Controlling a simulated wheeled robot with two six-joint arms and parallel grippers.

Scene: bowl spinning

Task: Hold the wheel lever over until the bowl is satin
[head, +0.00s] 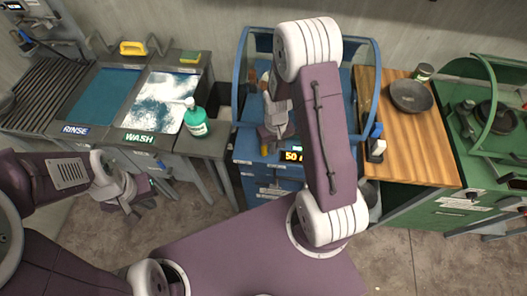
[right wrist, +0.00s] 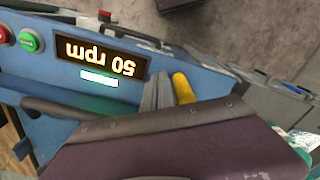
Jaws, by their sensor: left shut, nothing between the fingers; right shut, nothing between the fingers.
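The blue wheel machine (head: 245,180) stands in the middle of the head view, with a lit display (head: 293,156). The right wrist view shows the display (right wrist: 101,59) upside down, reading 50 rpm, with a lit green-white strip below it. The yellow-gripped lever (right wrist: 183,88) is right beside my right gripper (right wrist: 157,92), which is shut and empty; whether they touch is unclear. In the head view my right gripper (head: 269,138) is at the machine's front. No bowl shows in the machine; my right arm covers much of it. My left gripper (head: 148,190) is shut and empty, below the wash sink.
A dark bowl (head: 411,96) sits on the wooden bench (head: 435,140) at right, with a green machine (head: 500,150) beyond. At left are the rinse basin (head: 105,95), wash basin (head: 158,88) and a green bottle (head: 195,120). A green button (right wrist: 31,40) is near the display.

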